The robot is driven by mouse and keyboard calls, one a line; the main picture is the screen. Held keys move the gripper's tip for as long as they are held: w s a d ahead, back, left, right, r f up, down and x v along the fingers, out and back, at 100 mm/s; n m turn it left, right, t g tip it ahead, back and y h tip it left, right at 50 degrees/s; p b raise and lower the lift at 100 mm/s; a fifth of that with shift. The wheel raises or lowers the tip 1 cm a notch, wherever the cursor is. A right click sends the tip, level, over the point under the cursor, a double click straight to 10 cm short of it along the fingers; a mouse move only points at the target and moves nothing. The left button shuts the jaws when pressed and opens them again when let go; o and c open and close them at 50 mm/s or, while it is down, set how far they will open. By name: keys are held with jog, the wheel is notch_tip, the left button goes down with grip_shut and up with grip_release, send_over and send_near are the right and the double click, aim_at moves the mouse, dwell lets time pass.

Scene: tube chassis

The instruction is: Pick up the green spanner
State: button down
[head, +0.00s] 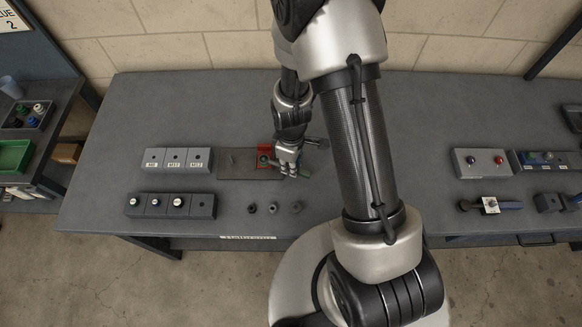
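The green spanner (304,173) shows as a small green length at the fingertips of my gripper (288,164). It lies to the right of and below the gripper, and a little green also seems to show on the left side. The gripper covers its middle. The gripper points down over the right end of a dark mat (237,170) on the grey workbench (110,190). The fingers are too small to tell whether they are apart or closed on the spanner, or whether the spanner is lifted.
A red patch (264,150) lies just left of the gripper. Grey blocks (177,160) stand to the left, and several small dark nuts (273,208) lie in front. A box with red and blue knobs (482,162) is at right. The bench's back left is clear.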

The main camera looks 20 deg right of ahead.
dwell(0.6)
notch_tip(320, 180, up, 20)
jog(key=p, duration=0.4)
jog(key=shift+f, duration=0.1)
dwell(0.6)
